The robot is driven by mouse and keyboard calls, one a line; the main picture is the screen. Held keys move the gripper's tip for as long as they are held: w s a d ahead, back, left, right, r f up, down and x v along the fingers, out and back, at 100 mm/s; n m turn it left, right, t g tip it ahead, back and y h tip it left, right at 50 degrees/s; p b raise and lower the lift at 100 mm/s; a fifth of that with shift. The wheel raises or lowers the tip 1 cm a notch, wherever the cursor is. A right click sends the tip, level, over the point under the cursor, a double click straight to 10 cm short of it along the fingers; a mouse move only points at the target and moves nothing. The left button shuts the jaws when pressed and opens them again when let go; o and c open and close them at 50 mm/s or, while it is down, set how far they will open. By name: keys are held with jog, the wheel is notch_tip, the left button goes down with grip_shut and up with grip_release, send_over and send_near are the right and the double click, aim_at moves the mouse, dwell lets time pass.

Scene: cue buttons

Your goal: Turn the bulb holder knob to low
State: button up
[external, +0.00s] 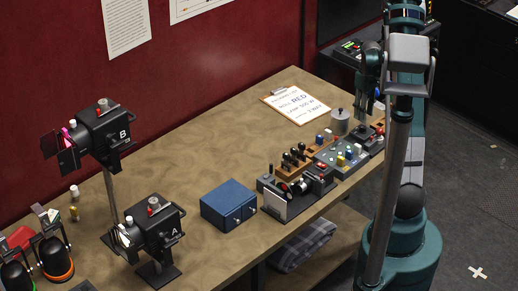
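My gripper (370,112) points down at the right end of the table, above a small dark device with a red part (366,136). The gap between its fingers is too small to make out, so I cannot tell if it is open. I cannot tell for sure which thing is the bulb holder, and no knob marking is readable. A grey control box with coloured buttons (342,157) and a black device with a red top (318,172) stand at the table's front edge, left of the gripper.
A silver canister (340,121) stands just left of the gripper. A wooden rack with dark knobs (294,158), a blue box (229,205), lamp A (155,227) and lamp B (100,132) stand further left. A clipboard (296,104) lies behind. The middle of the table (220,145) is clear.

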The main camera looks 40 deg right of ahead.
aim_at(363, 127)
jog(key=shift+f, duration=3.15)
jog(key=c, duration=0.9)
